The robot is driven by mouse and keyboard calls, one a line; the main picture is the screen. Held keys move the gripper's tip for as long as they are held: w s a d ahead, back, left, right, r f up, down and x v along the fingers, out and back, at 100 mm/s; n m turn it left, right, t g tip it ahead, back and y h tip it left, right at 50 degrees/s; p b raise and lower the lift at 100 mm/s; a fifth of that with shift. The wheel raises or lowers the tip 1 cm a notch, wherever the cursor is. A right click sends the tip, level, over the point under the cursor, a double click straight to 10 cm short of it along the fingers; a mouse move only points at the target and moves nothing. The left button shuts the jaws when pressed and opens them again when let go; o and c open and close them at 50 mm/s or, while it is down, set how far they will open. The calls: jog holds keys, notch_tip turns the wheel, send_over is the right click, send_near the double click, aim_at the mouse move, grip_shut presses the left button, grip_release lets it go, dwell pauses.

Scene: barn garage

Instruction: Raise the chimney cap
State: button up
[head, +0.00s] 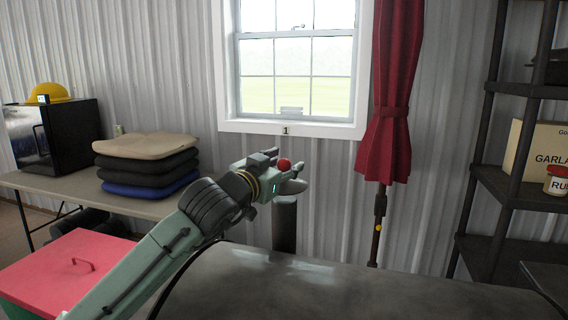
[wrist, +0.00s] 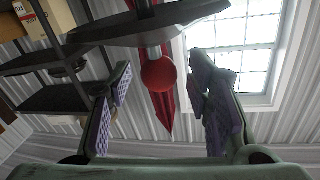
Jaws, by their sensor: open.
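The chimney cap (head: 293,187) is a grey disc with a round red knob (head: 284,164) on it. It is at the top of the dark chimney pipe (head: 285,228) in the head view; my gripper hides part of it, and I cannot tell whether there is a gap under it. My gripper (head: 281,162) is open beside the knob. In the wrist view the cap (wrist: 150,27) is at the top, and the red knob (wrist: 159,74) shows between the two spread fingers, with space visible on both sides.
The chimney stands behind a dark rounded barrel lid (head: 350,285). A window (head: 297,75) and a red curtain (head: 391,95) are behind. A dark shelf (head: 515,185) stands right. A table (head: 70,190) with stacked cushions (head: 148,165) and a pink-lidded box (head: 75,265) are left.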

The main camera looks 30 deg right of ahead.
jog(key=v, duration=1.1)
jog(key=shift+s+a, duration=0.15)
jog(key=shift+a, duration=0.05)
